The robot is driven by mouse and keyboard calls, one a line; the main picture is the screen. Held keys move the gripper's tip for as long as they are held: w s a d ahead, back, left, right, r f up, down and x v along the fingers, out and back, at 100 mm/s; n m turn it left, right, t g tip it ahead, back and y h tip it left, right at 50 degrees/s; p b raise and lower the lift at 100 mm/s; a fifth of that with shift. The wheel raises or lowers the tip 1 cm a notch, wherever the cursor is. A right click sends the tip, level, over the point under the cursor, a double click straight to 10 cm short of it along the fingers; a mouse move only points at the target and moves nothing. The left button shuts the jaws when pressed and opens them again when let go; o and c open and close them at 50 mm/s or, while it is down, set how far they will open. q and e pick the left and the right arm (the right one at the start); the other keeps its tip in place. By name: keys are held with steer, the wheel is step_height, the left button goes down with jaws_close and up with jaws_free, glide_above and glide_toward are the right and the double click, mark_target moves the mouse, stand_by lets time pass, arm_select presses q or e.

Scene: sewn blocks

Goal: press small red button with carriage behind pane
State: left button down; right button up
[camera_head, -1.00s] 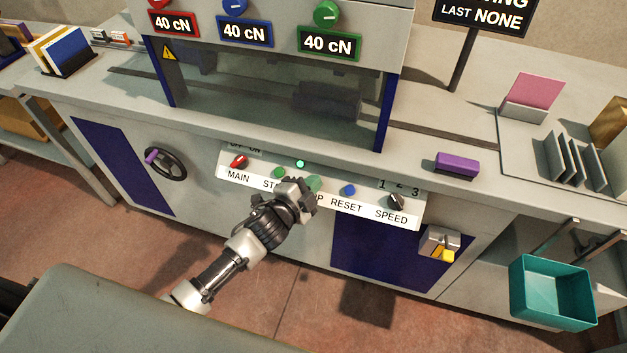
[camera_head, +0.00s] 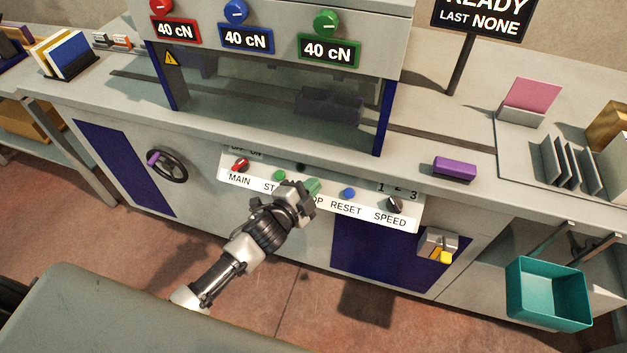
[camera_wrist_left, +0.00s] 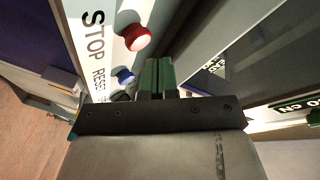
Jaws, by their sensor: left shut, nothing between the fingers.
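The small red button (camera_wrist_left: 137,37) shows beside the word STOP in the left wrist view; in the head view my gripper hides it. My left gripper (camera_head: 312,187) has green fingertips and is shut and empty, in front of the control panel (camera_head: 230,175). In the left wrist view its fingers (camera_wrist_left: 157,76) are beside the red button, with a visible gap in the picture; I cannot tell the depth. The dark carriage (camera_head: 335,106) stands behind the clear pane (camera_head: 250,90), on the rail. My right gripper is not in view.
The panel also holds a red MAIN switch (camera_head: 240,164), a green button (camera_head: 279,175), a blue RESET button (camera_head: 347,194) and a SPEED knob (camera_head: 395,204). A purple block (camera_head: 455,168) lies on the counter. A sign (camera_head: 483,15) reads READY, LAST NONE.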

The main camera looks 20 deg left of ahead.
arm_select(q)
steer(key=s+r+p, duration=0.1)
steer(key=r+p, duration=0.1)
steer(key=s+r+p, duration=0.2)
steer(key=shift+s, duration=0.1)
stand_by(0.4)
steer(key=shift+f, duration=0.15)
stand_by(0.6)
